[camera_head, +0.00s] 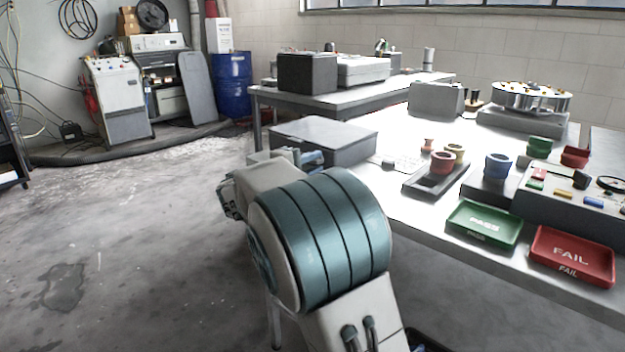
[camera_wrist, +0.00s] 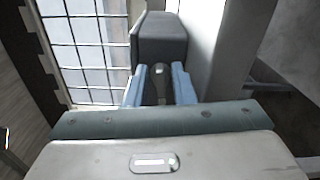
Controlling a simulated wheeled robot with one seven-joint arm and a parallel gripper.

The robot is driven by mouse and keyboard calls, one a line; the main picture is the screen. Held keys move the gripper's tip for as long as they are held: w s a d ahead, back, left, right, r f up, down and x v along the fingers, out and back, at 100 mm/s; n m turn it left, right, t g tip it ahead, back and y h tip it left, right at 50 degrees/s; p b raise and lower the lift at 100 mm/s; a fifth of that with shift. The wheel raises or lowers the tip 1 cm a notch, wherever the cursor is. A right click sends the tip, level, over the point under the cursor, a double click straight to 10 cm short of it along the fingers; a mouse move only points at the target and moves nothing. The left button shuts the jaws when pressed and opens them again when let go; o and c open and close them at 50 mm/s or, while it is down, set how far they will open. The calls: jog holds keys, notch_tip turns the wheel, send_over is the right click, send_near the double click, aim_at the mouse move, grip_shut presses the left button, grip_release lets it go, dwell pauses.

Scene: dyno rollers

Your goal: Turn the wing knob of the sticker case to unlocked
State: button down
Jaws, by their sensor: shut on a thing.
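The sticker case appears to be the flat grey box (camera_head: 325,136) at the near left of the front table, with its lid down. My gripper (camera_head: 312,158) is at its near left side, partly hidden behind my own arm. In the wrist view, the two blue fingers of my gripper (camera_wrist: 158,88) are shut on a dark narrow piece, which I take for the wing knob (camera_wrist: 160,77). A small pale mark shows on it. The knob is hidden in the head view, and I cannot tell which way its wings point.
On the front table (camera_head: 398,208) stand a dark tray with small cups, a green PASS tray (camera_head: 484,224) and a red FAIL tray (camera_head: 571,256). A grey device (camera_head: 436,99) stands farther back. The floor to the left is open.

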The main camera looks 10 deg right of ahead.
jog(key=shift+f+m+b, duration=0.2)
jog(key=shift+m+b, duration=0.4)
jog(key=shift+b, duration=0.15)
jog(key=shift+r, duration=0.15)
jog(key=c, duration=1.5)
grip_release()
jog(key=shift+c, duration=0.2)
